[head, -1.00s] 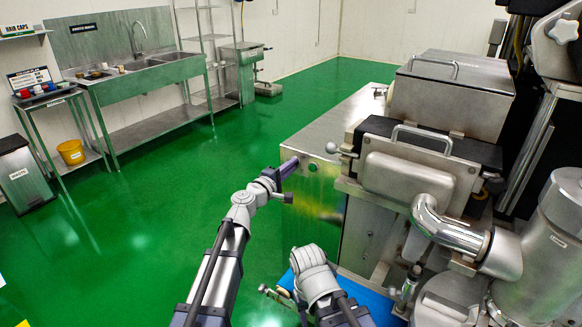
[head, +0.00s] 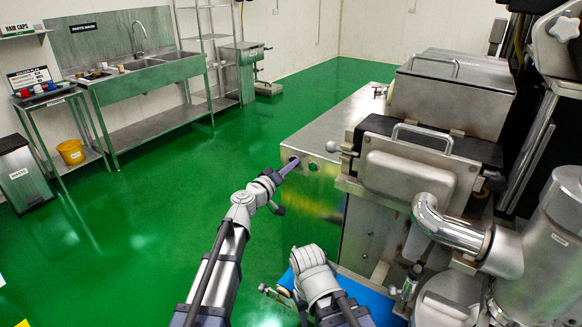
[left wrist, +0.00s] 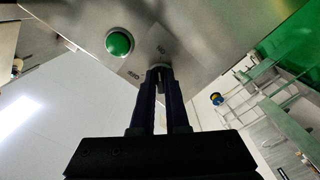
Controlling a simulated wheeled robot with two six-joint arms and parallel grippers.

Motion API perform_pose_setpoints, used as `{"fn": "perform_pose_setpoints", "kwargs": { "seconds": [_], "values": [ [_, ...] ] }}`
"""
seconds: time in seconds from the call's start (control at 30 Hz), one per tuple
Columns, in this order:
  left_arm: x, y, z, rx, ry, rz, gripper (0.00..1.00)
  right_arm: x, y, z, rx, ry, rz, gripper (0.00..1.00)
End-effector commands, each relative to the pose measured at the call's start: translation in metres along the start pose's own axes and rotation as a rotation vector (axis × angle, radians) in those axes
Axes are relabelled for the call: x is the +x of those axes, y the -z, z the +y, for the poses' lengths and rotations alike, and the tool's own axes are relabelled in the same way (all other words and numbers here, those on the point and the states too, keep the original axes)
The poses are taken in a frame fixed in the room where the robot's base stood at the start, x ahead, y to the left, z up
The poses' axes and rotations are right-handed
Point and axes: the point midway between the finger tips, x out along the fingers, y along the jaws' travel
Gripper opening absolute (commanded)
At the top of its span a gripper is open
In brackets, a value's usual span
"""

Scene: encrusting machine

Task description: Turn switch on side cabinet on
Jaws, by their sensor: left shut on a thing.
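The side cabinet (head: 315,195) is a metal box with a shiny front, right of the middle in the head view. In the left wrist view the green button (left wrist: 120,43) shows on the panel beside a square label plate with small lettering. The switch (left wrist: 158,68) is at that plate, mostly hidden by my fingers. My left gripper (left wrist: 158,77) is shut on it. The switch's exact angle cannot be read.
The encrusting machine (head: 425,175) with its metal pipe stands right of the cabinet. A sink bench (head: 150,75), a small side table and a bin (head: 22,175) stand along the left wall. The green floor (head: 130,230) between is clear.

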Motion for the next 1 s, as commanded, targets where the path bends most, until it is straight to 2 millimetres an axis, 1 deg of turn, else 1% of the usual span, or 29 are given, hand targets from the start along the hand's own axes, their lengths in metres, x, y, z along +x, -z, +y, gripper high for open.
{"fn": "perform_pose_setpoints", "kwargs": {
  "seconds": [0.1, 0.3, 0.87, 0.9, 1.0],
  "values": [
    [-0.0008, -0.0011, -0.0002, 0.054, 0.000, -0.002, 0.00, 0.0006, 0.0000, -0.0001, 0.000, 0.000, 0.000, 0.50],
    [-0.0009, -0.0012, -0.0004, 0.109, -0.001, -0.002, 0.00, 0.0008, 0.0000, -0.0001, 0.000, 0.000, 0.000, 0.50],
    [-0.0011, -0.0014, -0.0004, 0.133, 0.000, -0.003, 0.00, 0.0009, 0.0001, -0.0001, 0.000, 0.000, 0.000, 0.50],
    [-0.0011, -0.0014, -0.0004, 0.132, -0.001, -0.003, 0.17, 0.0009, 0.0001, -0.0001, 0.000, 0.000, 0.000, 0.50],
    [-0.0008, -0.0011, -0.0004, 0.131, -0.001, -0.002, 0.28, 0.0008, 0.0001, -0.0001, 0.000, 0.000, 0.000, 0.50]
  ]
}}
